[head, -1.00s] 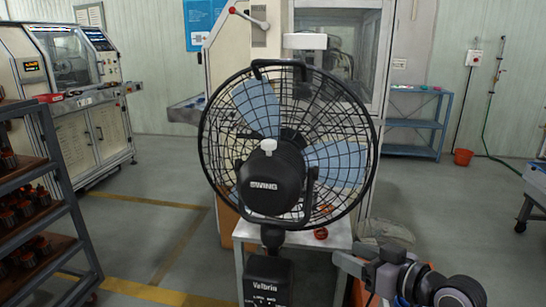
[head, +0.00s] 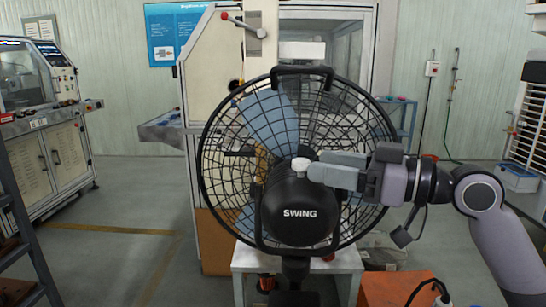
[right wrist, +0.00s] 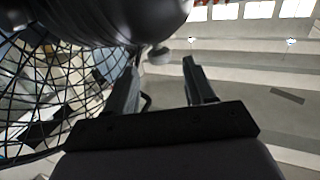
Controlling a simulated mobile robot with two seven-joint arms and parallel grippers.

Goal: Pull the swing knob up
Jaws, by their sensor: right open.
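The black fan motor housing (head: 300,213) carries the word SWING, and the pale swing knob (head: 300,164) stands on its top. My right gripper (head: 314,172) reaches in from the right with its fingertips at the knob in the head view. My left gripper is not in view.
The round black fan cage (head: 225,190) stands close behind the housing and also fills the left of the right wrist view (right wrist: 50,100). A small white table (head: 345,262) is below the fan. An orange box (head: 395,288) is at lower right.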

